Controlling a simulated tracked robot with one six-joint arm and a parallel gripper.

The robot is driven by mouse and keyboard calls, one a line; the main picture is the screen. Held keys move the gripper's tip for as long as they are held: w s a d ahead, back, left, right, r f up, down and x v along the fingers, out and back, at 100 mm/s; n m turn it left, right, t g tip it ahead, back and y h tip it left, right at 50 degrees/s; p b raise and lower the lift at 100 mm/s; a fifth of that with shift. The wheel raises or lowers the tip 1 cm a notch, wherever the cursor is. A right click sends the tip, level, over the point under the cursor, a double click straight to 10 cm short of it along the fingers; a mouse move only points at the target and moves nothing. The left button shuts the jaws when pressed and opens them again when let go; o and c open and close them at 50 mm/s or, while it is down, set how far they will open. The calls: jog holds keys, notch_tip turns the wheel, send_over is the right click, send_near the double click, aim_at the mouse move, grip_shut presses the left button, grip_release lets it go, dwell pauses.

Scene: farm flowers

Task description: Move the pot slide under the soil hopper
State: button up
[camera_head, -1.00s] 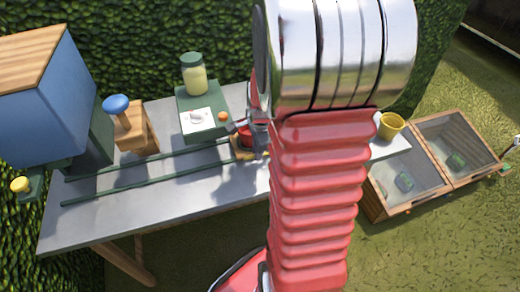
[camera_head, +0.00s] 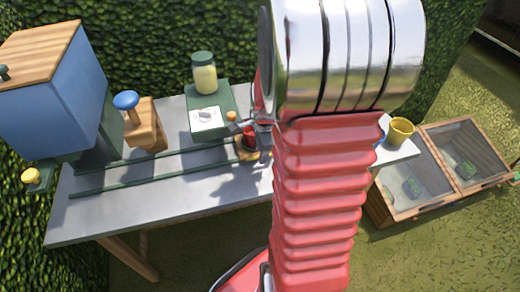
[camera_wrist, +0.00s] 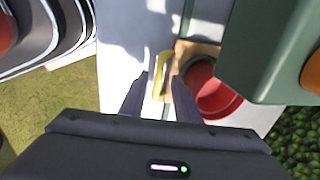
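The pot slide (camera_head: 246,152) is a small wooden board at the right end of the green rails, with a red pot (camera_head: 249,137) on it. In the wrist view, the slide (camera_wrist: 181,60) carries an upright yellow handle (camera_wrist: 159,78) beside the red pot (camera_wrist: 212,92). My gripper (camera_wrist: 159,88) has its two fingers apart, one on each side of the handle, with a gap visible. In the head view, my gripper (camera_head: 258,135) is at the slide, partly hidden by my arm. The blue soil hopper (camera_head: 55,100) with a wooden lid stands at the rails' left end.
The green rails (camera_head: 150,172) run along the grey table (camera_head: 190,190), clear between slide and hopper. Behind them stand a wooden block with a blue knob (camera_head: 126,100) and a green box (camera_head: 212,97) bearing a jar. A yellow pot (camera_head: 400,131) is at the table's right end.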

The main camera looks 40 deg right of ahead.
jog(key=shift+r, duration=0.1)
notch_tip(320, 180, up, 13)
jog(key=s+a, duration=0.1)
jog(key=s, duration=0.1)
jog(key=shift+s+r, duration=0.15)
jog(key=shift+r, duration=0.05)
dwell(0.5)
jog(key=s+d+f+t+y, duration=0.1)
jog(key=s+d+y, duration=0.1)
jog(key=d+y, duration=0.2)
jog(key=shift+s+d+t, duration=0.4)
jog(key=shift+d, duration=0.45)
jog(key=shift+f, duration=0.1)
